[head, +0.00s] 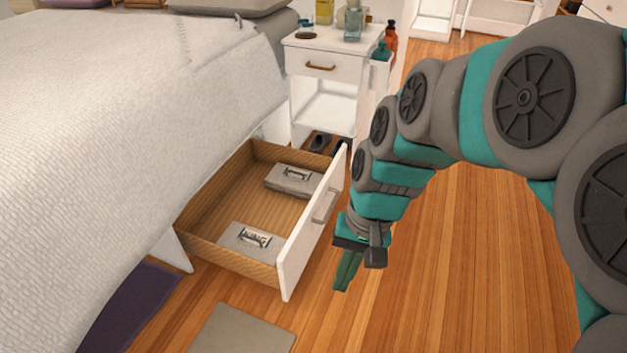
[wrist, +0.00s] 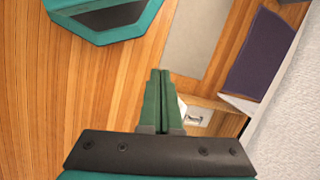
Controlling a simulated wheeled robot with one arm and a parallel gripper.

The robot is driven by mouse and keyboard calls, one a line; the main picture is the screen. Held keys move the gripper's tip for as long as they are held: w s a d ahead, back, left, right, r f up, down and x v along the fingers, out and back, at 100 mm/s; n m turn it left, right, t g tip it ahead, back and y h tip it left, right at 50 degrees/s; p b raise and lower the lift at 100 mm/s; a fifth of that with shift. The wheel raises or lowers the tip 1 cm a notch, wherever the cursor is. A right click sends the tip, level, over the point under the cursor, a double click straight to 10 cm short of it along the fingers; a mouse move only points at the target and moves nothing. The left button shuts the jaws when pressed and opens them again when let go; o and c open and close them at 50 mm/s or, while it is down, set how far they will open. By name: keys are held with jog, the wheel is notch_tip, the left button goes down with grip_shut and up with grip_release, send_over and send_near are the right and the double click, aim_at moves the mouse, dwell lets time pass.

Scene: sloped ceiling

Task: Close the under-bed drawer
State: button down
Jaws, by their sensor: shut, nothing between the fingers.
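The under-bed drawer (head: 311,236) stands pulled out from beneath the bed, with a white front and wooden inner walls. A metal handle (head: 325,204) is on its front. Two grey boxes with labels, one nearer (head: 241,241) and one farther (head: 292,180), lie inside it. In the wrist view a corner of the drawer (wrist: 222,104) shows beyond my fingers. My gripper (head: 344,285) is shut and empty, pointing down just to the right of the drawer front. Its closed green fingers show in the wrist view (wrist: 159,78). I cannot tell whether they touch the front.
The bed (head: 100,130) fills the left side. A white nightstand (head: 325,95) with bottles on top stands behind the drawer, with dark shoes (head: 320,143) by its foot. A grey mat (head: 240,330) and a purple mat (head: 130,305) lie in front. The wooden floor at right is clear.

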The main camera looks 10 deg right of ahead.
jog(key=w+f+m+t+y, duration=0.1)
jog(key=w+f+m+y, duration=0.3)
jog(key=w, duration=0.6)
jog(key=w+f+m+t+y, duration=0.15)
jog(key=w+m, duration=0.35)
jog(key=w, duration=0.5)
jog(key=w+d+f+m+t, duration=0.4)
jog(key=w+d+f+m, duration=0.8)
jog(key=w+d+f, duration=0.15)
jog(key=b, duration=0.1)
send_near(312, 211)
jog(key=x, duration=0.3)
jog(key=f+x, duration=0.1)
jog(key=x, duration=0.1)
jog(key=shift+d+f, duration=0.1)
jog(key=shift+d, duration=0.15)
jog(key=shift+w+a, duration=0.25)
jog(key=shift+a, duration=0.2)
jog(key=shift+a, duration=0.15)
